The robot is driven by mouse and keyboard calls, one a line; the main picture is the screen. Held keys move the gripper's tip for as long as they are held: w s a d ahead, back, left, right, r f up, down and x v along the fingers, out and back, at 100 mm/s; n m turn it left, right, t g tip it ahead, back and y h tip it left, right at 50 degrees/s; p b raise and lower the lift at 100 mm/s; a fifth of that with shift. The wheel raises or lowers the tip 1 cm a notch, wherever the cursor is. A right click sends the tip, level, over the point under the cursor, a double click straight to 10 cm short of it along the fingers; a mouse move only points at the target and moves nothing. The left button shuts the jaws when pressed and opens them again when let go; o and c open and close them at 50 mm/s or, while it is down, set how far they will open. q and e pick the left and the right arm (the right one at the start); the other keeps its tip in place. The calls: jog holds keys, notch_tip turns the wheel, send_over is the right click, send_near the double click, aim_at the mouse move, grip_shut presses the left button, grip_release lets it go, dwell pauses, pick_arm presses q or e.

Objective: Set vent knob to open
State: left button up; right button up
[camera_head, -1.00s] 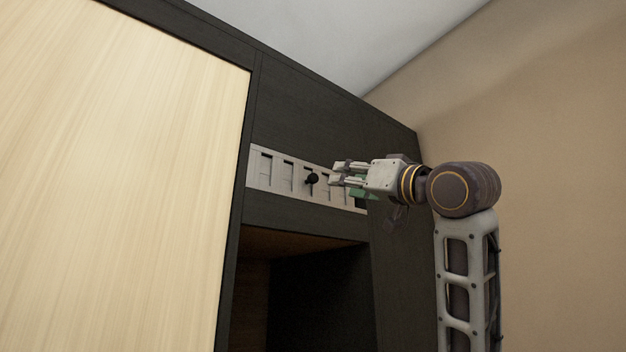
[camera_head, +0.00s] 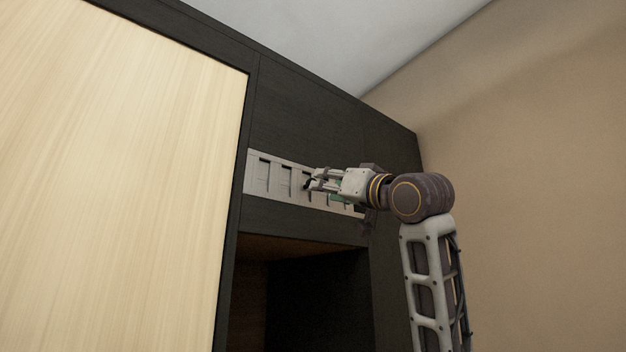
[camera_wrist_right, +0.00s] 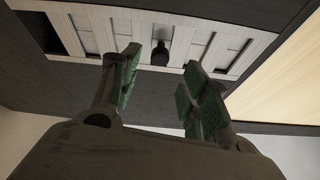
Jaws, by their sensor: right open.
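The vent (camera_head: 262,172) is a pale slatted strip set in the dark cabinet above an open recess. Its small black knob (camera_wrist_right: 160,53) shows in the right wrist view near the middle of the vent, between slats. In the head view the knob is mostly hidden at my fingertips. My right gripper (camera_head: 314,182) is at the vent's front. In the right wrist view my right gripper (camera_wrist_right: 161,58) is open, with its green-padded fingers on either side of the knob's position. No finger clearly touches the knob. My left gripper is not in view.
A light wood door panel (camera_head: 110,180) fills the left. The dark cabinet frame (camera_head: 310,115) surrounds the vent, with an open dark recess (camera_head: 315,300) below. A beige wall (camera_head: 540,150) stands at right, with free room before it.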

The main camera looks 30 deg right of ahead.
jog(key=shift+p+x, duration=1.35)
jog(key=shift+x, duration=2.35)
grip_shut()
